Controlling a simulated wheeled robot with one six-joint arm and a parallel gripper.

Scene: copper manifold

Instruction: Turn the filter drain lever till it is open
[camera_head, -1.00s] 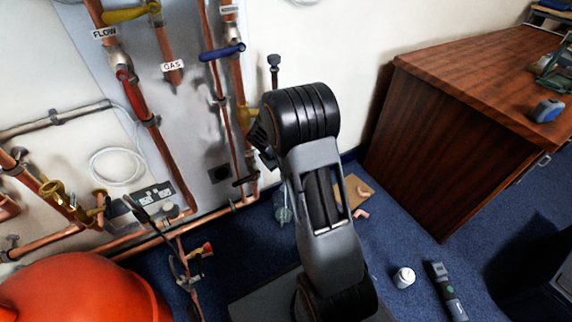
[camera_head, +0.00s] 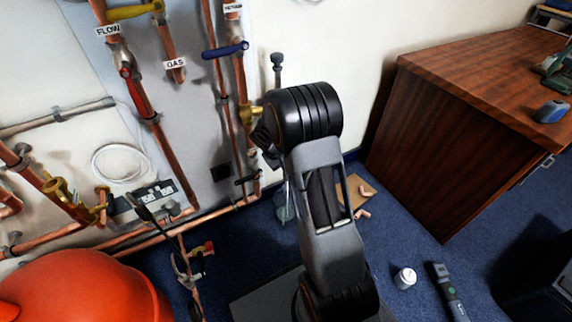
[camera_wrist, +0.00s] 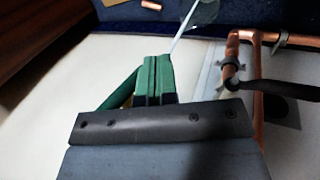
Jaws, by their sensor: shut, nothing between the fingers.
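A dark lever (camera_head: 246,180) sits low on the copper pipes at the wall; I take it to be the filter drain lever, but no label on it is readable. In the wrist view a black lever (camera_wrist: 272,88) crosses a copper pipe at the right, likely the same one. My gripper (camera_wrist: 155,62) shows there as green fingers pressed together with nothing between them. The lever is apart from the fingers, to their right in that view. In the head view my own arm hides the gripper.
A clear vessel (camera_head: 286,205) with a thin stem is below the pipes; a pale stem (camera_wrist: 186,30) shows just beyond the fingertips in the wrist view. A red-orange tank (camera_head: 85,290), a wooden desk (camera_head: 440,150) and a white pot (camera_head: 405,278) stand around. Blue carpet lies between.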

